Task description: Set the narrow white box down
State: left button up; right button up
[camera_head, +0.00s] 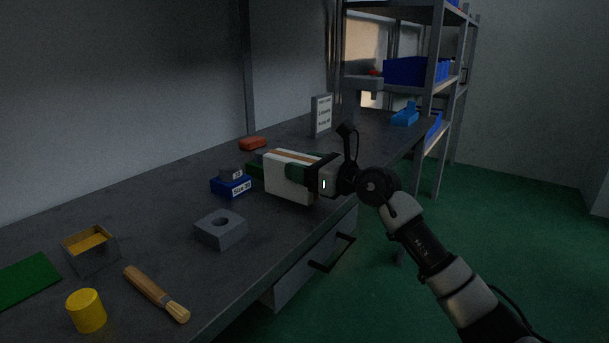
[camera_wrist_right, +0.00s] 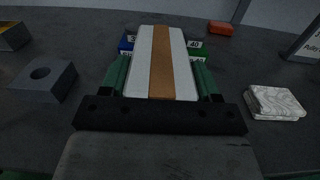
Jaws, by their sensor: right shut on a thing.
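The narrow white box (camera_head: 286,183) has a brown stripe along its top and is in my right gripper (camera_head: 312,172), over the bench (camera_head: 160,215) near its front edge. In the right wrist view the box (camera_wrist_right: 141,62) extends away from me between the two green fingers of the right gripper (camera_wrist_right: 160,80), which are shut on its sides. I cannot tell whether its underside touches the bench. My left gripper is not in view.
A grey block with a hole (camera_head: 220,230), a blue box (camera_head: 232,188) and a red object (camera_head: 253,143) are nearby. A white patterned item (camera_wrist_right: 275,102) lies right of the gripper. A sign (camera_head: 321,115) stands farther back. A brush (camera_head: 155,292) lies in front.

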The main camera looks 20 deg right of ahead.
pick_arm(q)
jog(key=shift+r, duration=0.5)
pick_arm(e)
jog(key=shift+f, duration=0.65)
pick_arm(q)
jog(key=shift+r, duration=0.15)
pick_arm(e)
jog(key=shift+f, duration=0.15)
jog(key=o, duration=1)
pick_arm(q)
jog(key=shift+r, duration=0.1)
pick_arm(e)
jog(key=shift+o, duration=0.2)
